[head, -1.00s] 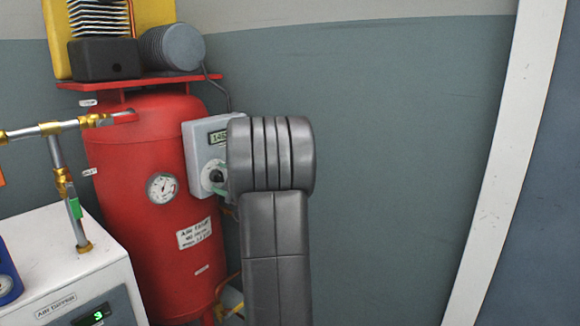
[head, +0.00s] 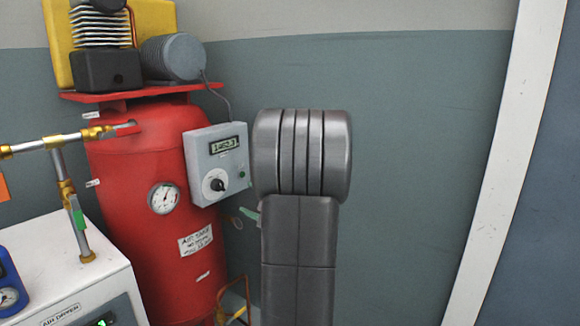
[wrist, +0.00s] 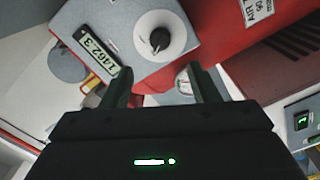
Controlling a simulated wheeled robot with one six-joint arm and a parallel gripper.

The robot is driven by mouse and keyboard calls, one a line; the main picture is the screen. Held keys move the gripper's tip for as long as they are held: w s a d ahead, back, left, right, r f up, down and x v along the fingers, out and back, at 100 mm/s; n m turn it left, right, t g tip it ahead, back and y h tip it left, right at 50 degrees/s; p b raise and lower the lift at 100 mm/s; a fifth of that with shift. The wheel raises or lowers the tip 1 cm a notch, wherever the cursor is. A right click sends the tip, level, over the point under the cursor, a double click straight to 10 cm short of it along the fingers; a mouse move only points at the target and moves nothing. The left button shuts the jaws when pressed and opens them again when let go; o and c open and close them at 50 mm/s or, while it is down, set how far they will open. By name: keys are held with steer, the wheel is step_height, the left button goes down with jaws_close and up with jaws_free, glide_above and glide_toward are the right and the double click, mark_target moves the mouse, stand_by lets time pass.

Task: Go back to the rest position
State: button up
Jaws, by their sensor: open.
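My gripper (wrist: 160,88) shows in the wrist view with its two dark fingers apart and nothing between them. Beyond the fingertips is a grey control box (head: 217,165) with a display and a round black-and-white knob (head: 214,185). The knob also shows in the wrist view (wrist: 159,40), apart from the fingers. In the head view my dark grey arm stands to the right of the box, and my gripper is mostly hidden behind it; a small greenish tip shows at the arm's left edge.
A red air tank (head: 150,220) with a pressure gauge (head: 163,198) stands at left, with a compressor on top. A white air dryer (head: 70,260) and metal pipes (head: 60,142) are at lower left. The wall to the right is clear up to a white post (head: 505,165).

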mark_target(222, 187)
steer(key=b+x, duration=0.3)
steer(key=x, duration=0.8)
steer(key=shift+w+a+f, duration=0.15)
steer(key=shift+w+a, duration=0.1)
steer(key=shift+a, duration=0.05)
steer(key=shift+r+m+p, duration=0.35)
steer(key=shift+m+p, duration=0.05)
steer(key=shift+p, duration=0.45)
steer(key=shift+m+p, duration=0.5)
steer(key=m+p, duration=0.4)
steer(key=shift+m, duration=0.3)
steer(key=m+p, duration=0.5)
steer(key=v, duration=0.7)
steer(key=shift+f+m+p, duration=0.25)
steer(key=shift+m+p, duration=0.15)
steer(key=shift+p, duration=0.05)
